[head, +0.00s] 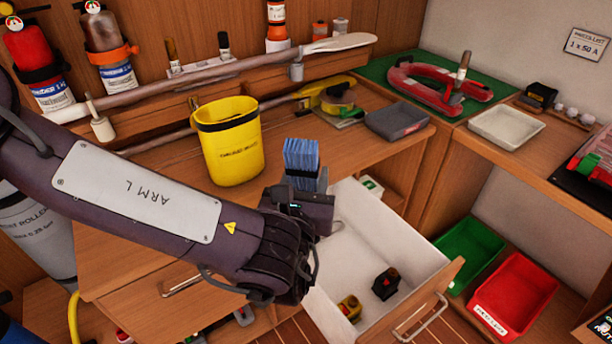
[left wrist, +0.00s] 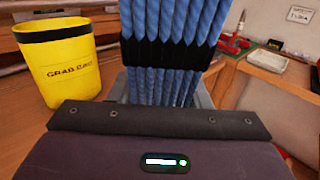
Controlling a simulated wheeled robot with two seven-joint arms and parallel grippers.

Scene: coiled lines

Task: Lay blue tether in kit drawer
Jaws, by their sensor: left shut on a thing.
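The blue tether (head: 301,158) is a coiled bundle of blue line with a black band around it. My left gripper (head: 302,186) is shut on it and holds it upright over the back left part of the open drawer. In the left wrist view the tether (left wrist: 172,22) fills the top middle, and its lower end is hidden behind the gripper body. The kit drawer (head: 405,240) is white inside with a wooden front, pulled out. A black item (head: 386,283) and a yellow item (head: 349,308) lie in its front part. My right gripper is not in view.
A yellow bucket (head: 232,150) stands on the wooden counter just left of the tether. Green (head: 470,249) and red (head: 514,293) bins stand right of the drawer. The drawer's middle floor is bare.

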